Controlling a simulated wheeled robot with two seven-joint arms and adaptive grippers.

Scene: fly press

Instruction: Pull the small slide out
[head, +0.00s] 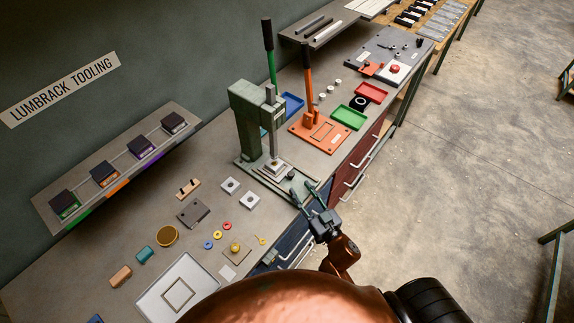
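The green fly press (247,115) stands on the bench near the middle of the head view. A light square plate or die (266,171) sits on its bed under the ram. At the bed's front right is a small dark knob (292,175), which looks like the handle of the small slide; the slide itself is hard to make out. My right gripper (302,190) is at the bench's front edge, just in front of the knob. Its two fingers are spread and point at the press, with nothing visible between them. My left gripper is not in view.
An orange lever press (320,133) stands to the right, with green (349,117) and red (371,93) trays beyond it. Loose plates, rings and blocks lie left of the press, near a white framed plate (178,292). Drawers with handles (354,182) line the bench front.

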